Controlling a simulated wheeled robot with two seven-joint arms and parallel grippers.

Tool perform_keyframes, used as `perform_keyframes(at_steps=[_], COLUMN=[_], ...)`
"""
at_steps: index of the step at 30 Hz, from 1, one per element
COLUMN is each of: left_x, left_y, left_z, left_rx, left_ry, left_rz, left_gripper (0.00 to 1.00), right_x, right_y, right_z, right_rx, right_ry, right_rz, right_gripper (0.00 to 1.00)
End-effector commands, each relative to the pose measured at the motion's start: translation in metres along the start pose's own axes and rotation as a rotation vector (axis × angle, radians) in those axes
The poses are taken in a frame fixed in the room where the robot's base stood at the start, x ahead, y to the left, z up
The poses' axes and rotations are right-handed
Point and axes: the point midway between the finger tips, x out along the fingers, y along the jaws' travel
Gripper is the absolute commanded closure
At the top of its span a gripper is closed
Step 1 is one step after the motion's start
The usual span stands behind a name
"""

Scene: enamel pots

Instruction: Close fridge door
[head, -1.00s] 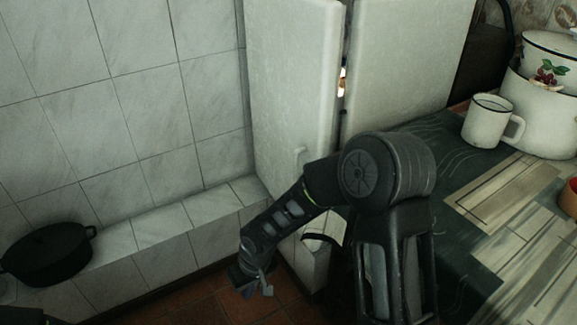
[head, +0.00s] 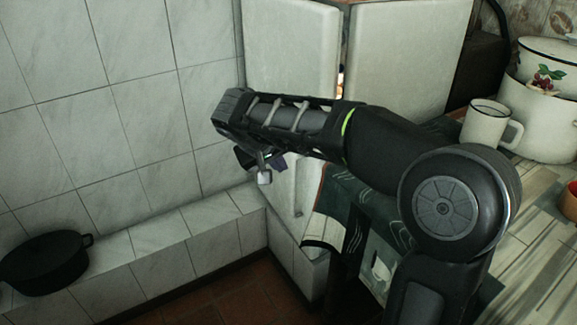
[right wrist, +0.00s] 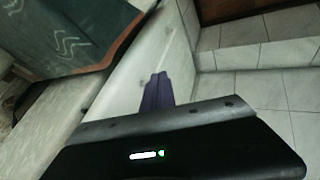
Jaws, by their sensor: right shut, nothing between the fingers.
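The white fridge stands at the back in the head view. Its door (head: 288,45) is the left panel, and a narrow lit gap (head: 341,80) parts it from the fridge body (head: 410,60). The door stands ajar. My right gripper (head: 264,172) is in front of the door's left edge, shut and empty, pointing down. My right forearm hides the door's middle. In the right wrist view the shut dark purple fingers (right wrist: 158,90) lie over a pale panel (right wrist: 145,55); contact cannot be told. My left gripper is not in view.
A table with a dark cloth (head: 345,195) is at the right, bearing a white mug (head: 485,124) and an enamel pot (head: 545,110). A black pot (head: 45,265) sits on the tiled ledge (head: 160,230) at left. The tiled wall is bare.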

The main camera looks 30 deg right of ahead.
Motion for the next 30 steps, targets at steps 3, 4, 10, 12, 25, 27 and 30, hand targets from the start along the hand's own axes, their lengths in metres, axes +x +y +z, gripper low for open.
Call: perform_keyframes(at_steps=[3,4,10,12,25,27,30], left_x=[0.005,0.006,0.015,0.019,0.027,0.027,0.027], left_y=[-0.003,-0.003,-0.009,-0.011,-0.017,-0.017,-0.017], left_z=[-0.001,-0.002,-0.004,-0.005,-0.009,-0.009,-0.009], left_rx=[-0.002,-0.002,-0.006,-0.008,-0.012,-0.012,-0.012], left_ry=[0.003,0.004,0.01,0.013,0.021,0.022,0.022], left_rz=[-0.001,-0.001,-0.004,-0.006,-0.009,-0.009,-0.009], left_gripper=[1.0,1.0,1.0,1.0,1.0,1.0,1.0], right_x=[0.016,0.021,0.059,0.074,0.111,0.112,0.112], right_y=[-0.001,-0.001,-0.001,-0.001,0.033,0.034,0.035], right_z=[0.001,0.002,0.003,0.003,0.001,0.001,0.001], right_rx=[0.0,0.0,0.0,0.0,0.0,0.0,-0.001], right_ry=[-0.002,-0.003,-0.005,-0.005,-0.001,-0.001,-0.001], right_rz=[0.001,0.002,0.002,0.001,-0.001,-0.001,-0.001], right_gripper=[1.0,1.0,1.0,1.0,1.0,1.0,1.0])
